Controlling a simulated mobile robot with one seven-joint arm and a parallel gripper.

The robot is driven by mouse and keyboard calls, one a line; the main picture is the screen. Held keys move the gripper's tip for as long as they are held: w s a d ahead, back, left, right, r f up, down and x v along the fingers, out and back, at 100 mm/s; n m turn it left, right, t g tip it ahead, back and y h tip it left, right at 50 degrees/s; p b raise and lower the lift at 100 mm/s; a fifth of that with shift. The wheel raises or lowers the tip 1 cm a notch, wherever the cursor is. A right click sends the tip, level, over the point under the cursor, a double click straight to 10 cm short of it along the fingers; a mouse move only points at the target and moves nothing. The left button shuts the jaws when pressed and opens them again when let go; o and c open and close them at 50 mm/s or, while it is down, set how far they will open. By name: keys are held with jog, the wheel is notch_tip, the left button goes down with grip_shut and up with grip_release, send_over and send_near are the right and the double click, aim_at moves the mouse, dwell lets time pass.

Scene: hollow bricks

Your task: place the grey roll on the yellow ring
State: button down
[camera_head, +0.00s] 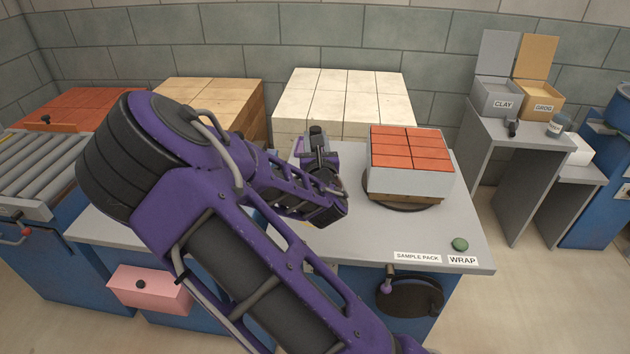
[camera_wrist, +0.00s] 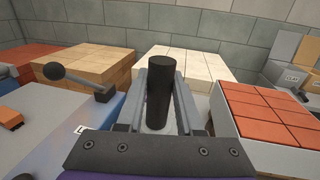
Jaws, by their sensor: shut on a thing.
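My gripper (camera_head: 318,152) is over the middle of the grey bench. It is shut on a dark grey upright cylinder, the grey roll (camera_wrist: 160,90), which stands between the two fingers in the wrist view. The top of the roll also shows in the head view (camera_head: 316,131).
A white-wrapped pack of red bricks (camera_head: 408,185) stands on a dark round base to the right of my gripper. Pale bricks (camera_head: 345,95) stand behind. A green knob (camera_head: 460,244) and labels lie at the front right. A black-knobbed lever (camera_wrist: 80,80) shows at left in the wrist view.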

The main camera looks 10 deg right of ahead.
jog(key=shift+f+b, duration=0.55)
jog(key=shift+f, duration=2.85)
jog(key=shift+f, duration=0.15)
jog(key=c, duration=0.6)
grip_release()
jog(key=shift+o, duration=0.2)
